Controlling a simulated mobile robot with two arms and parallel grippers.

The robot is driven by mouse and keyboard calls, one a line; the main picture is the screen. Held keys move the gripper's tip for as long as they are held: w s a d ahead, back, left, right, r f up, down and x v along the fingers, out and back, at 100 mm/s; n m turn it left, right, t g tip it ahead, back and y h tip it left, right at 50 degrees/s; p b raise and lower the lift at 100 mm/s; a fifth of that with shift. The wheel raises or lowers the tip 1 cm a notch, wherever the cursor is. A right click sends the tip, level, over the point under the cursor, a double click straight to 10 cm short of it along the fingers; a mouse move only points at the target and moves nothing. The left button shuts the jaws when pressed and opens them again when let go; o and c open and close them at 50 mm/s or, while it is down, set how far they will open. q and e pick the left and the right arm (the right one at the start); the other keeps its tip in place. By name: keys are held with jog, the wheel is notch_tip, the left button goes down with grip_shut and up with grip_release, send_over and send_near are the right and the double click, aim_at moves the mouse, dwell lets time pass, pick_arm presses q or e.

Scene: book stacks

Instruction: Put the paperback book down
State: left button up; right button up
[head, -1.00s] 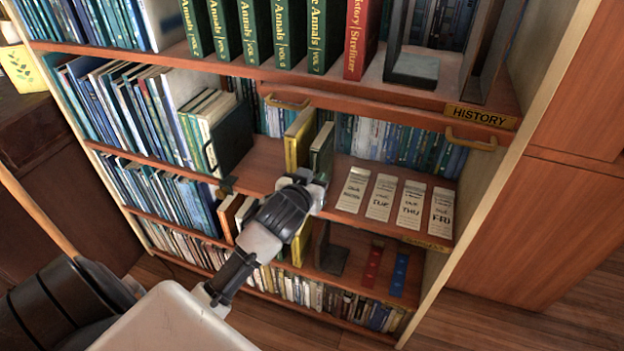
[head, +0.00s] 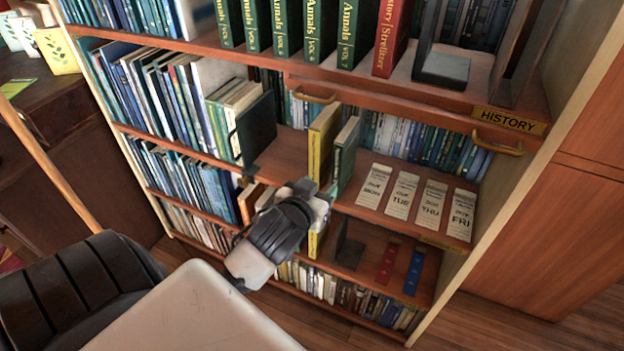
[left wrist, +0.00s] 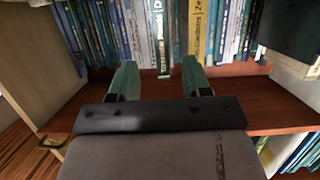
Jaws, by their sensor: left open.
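A thin dark green book (head: 345,158), which I take to be the paperback, stands upright on the middle shelf (head: 290,150), right of a yellow book (head: 322,140). My left gripper (head: 322,192) is just in front of and below the green book, at the shelf's front edge. In the left wrist view, its two fingers (left wrist: 160,82) are spread apart with nothing clamped between them. A green spine (left wrist: 163,40) shows beyond the gap, with a yellow one (left wrist: 203,30) to its right. My right gripper is not in view.
Day cards (head: 402,195) lie right of the green book. A black bookend (head: 256,128) stands to the left. A drawer with handles (head: 497,145) hangs above the shelf. Ribbons (head: 414,272) and a dark bookend (head: 348,250) are on the shelf below.

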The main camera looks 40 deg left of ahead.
pick_arm(q)
jog(key=s+d+f+m+g+h, duration=0.1)
jog(key=s+f+g, duration=0.2)
jog(key=f, duration=1)
jog(key=s+d+f+m+g+h, duration=0.1)
jog(key=s+d+f+g, duration=0.15)
jog(key=f, duration=1.15)
jog(key=s+d+f+m+g, duration=0.1)
jog(key=s+d+f+g, duration=0.1)
jog(key=s+f, duration=1)
jog(key=s+d+f+m+g+h, duration=0.1)
jog(key=s+f+g, duration=0.4)
jog(key=s+f, duration=0.8)
jog(key=shift+s+d+f+m, duration=0.2)
jog(key=shift+s+d+m, duration=0.3)
jog(key=shift+s+d, duration=0.3)
jog(key=shift+a, duration=0.1)
